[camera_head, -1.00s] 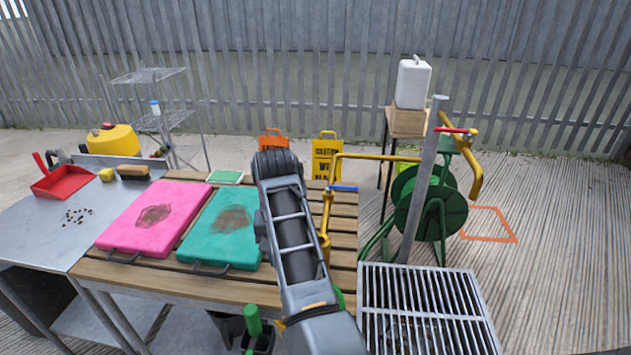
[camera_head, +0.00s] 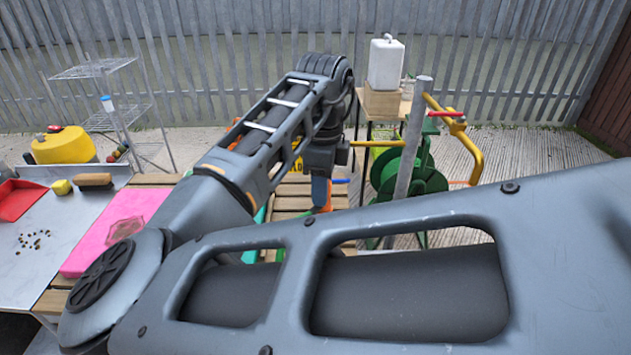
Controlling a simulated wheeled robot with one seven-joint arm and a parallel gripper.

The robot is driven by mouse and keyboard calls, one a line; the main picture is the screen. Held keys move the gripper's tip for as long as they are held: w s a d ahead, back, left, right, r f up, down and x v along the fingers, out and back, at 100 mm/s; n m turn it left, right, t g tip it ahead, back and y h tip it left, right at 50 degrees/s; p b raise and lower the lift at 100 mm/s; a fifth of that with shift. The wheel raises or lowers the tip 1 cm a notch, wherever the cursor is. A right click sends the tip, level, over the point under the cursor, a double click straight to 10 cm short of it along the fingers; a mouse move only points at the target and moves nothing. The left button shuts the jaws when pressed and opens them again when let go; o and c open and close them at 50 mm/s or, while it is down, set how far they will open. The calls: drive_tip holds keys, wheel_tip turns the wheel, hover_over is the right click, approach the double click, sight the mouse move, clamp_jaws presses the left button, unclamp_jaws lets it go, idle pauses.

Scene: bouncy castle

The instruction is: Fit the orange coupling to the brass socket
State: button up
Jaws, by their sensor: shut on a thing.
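My gripper (camera_head: 320,190) hangs below my wrist, over the slatted wooden table near its back right, seen small and partly hidden by my own arm. It is shut on an orange piece, which I take to be the orange coupling (camera_head: 328,195); only a sliver of it shows. A brass-yellow pipe (camera_head: 375,143) runs left from the grey post, just right of my wrist. A blue lever (camera_head: 341,181) shows close to the right of the gripper. The brass socket itself cannot be made out, and whether the coupling touches it cannot be told.
A grey post (camera_head: 410,150) and green hose reel (camera_head: 428,170) stand right of the gripper. A red lever (camera_head: 447,114) sits on the bent yellow pipe (camera_head: 472,155). A pink board (camera_head: 115,230) lies at left. A white container (camera_head: 385,64) stands on a wooden block behind.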

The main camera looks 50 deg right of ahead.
sight(322, 208)
drive_tip(key=shift+f+b, duration=2.2)
drive_tip(key=shift+f, duration=0.65)
drive_tip(key=shift+w+f+b, duration=0.1)
drive_tip(key=shift+f+b, duration=0.85)
drive_tip(key=shift+f, duration=1.15)
idle(2.0)
drive_tip(key=o, duration=1.1)
drive_tip(key=shift+c, duration=0.2)
